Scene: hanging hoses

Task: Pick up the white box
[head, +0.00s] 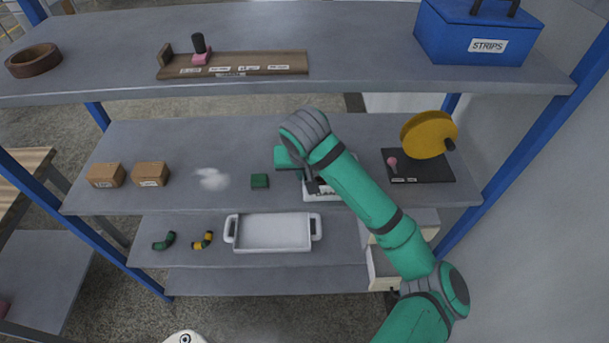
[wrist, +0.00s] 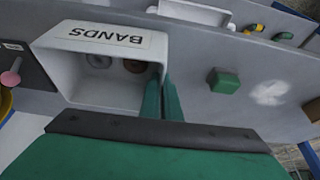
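The white box (wrist: 75,68) is an open bin with a "BANDS" label, and a few round things show inside it. In the head view the white box (head: 322,194) is on the middle shelf, right of centre, mostly hidden by my arm. My gripper (wrist: 162,98) is at one side wall of the box, with one green finger inside and one outside. The fingers are close together and look shut on that wall. In the head view my gripper (head: 311,186) is over the box, its fingertips hard to see.
A green block (head: 259,181), a pale patch (head: 212,179) and two brown boxes (head: 150,174) are left on the middle shelf. A yellow disc (head: 425,136) stands by a black board (head: 428,172) at right. The upper shelf (head: 350,60) hangs above; a white tray (head: 272,232) is below.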

